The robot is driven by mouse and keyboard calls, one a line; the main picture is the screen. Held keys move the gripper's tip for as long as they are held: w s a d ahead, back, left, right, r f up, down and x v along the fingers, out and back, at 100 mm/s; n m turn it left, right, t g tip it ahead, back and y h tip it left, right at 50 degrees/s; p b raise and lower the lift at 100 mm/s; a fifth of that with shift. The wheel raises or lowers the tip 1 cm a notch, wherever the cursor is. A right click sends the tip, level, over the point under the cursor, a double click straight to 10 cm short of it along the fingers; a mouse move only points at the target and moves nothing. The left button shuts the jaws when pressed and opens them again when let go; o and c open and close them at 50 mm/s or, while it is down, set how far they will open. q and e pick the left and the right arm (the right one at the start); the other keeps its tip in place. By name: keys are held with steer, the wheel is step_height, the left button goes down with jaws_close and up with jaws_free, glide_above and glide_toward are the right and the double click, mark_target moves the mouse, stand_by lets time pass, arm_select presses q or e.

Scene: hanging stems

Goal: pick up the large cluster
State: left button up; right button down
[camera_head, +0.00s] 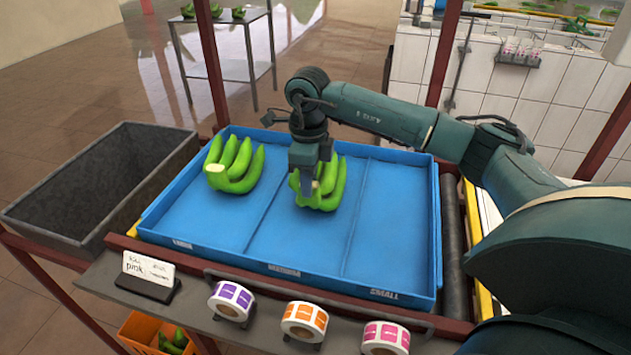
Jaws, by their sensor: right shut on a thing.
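A blue tray (215,240) has three compartments; its front labels appear to read large, medium and small from left to right. One green banana cluster (235,165) lies in the left compartment, against the back. A second green banana cluster (325,188) is at the middle compartment, under my right gripper (308,168). The right gripper points down and is shut on this second cluster near its crown. I cannot tell whether the cluster rests on the tray floor or is slightly raised. My left gripper is not in view.
A dark grey bin (100,185) stands left of the tray. Label rolls, purple (230,300), orange (304,322) and pink (385,338), and a small card (148,268) sit along the front shelf. An orange crate (150,335) holds green bananas below. The right compartment is empty.

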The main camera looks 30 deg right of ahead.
step_height(320, 180, up, 10)
steer(key=b, duration=0.1)
stand_by(0.5)
stand_by(0.4)
